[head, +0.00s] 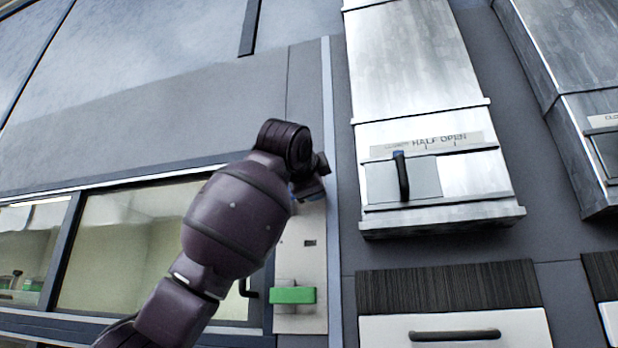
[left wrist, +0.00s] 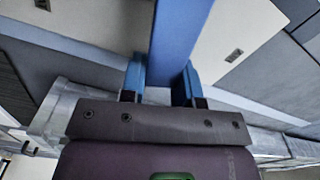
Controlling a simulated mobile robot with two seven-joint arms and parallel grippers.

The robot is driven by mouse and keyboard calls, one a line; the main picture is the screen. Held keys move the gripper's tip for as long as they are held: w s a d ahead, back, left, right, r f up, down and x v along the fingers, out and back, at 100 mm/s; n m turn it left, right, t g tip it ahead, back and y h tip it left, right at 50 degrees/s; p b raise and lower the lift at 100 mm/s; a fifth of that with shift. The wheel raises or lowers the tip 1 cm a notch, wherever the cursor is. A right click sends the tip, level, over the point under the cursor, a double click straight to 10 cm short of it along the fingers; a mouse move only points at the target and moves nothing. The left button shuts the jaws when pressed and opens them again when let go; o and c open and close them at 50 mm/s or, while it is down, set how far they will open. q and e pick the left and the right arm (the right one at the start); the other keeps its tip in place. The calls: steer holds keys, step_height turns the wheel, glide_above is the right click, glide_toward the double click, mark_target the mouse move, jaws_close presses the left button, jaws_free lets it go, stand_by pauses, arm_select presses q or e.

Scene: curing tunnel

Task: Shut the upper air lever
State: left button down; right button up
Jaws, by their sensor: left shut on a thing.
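A long blue lever bar (left wrist: 181,30) runs between the fingers of my left gripper (left wrist: 163,68) in the left wrist view. The gripper is shut on it. In the head view my left gripper (head: 310,185) is at the upper part of a pale narrow panel (head: 304,262), and its wrist hides the blue lever there. A green lever (head: 293,295) lies level, low on the same panel, apart from the gripper. How far the blue lever is turned cannot be told from the head view. My right gripper is in neither view.
A metal duct (head: 415,60) right of the panel has a black handle (head: 401,176) and a "HALF OPEN" scale. A drawer with a dark handle (head: 455,335) is below it. A window (head: 130,245) lies left, behind my left arm. Another duct (head: 590,140) stands far right.

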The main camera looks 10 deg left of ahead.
arm_select(q)
steer(key=shift+d+f+m, duration=0.15)
steer(key=shift+f+m, duration=0.8)
steer(key=shift+m, duration=0.55)
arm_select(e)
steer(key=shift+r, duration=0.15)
arm_select(q)
steer(key=c, duration=0.8)
jaws_free()
steer(key=shift+c, duration=0.2)
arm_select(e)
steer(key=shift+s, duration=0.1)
arm_select(q)
steer(key=s+b, duration=0.2)
steer(key=s, duration=0.9)
steer(key=shift+a+b, duration=0.2)
steer(key=shift+b, duration=0.15)
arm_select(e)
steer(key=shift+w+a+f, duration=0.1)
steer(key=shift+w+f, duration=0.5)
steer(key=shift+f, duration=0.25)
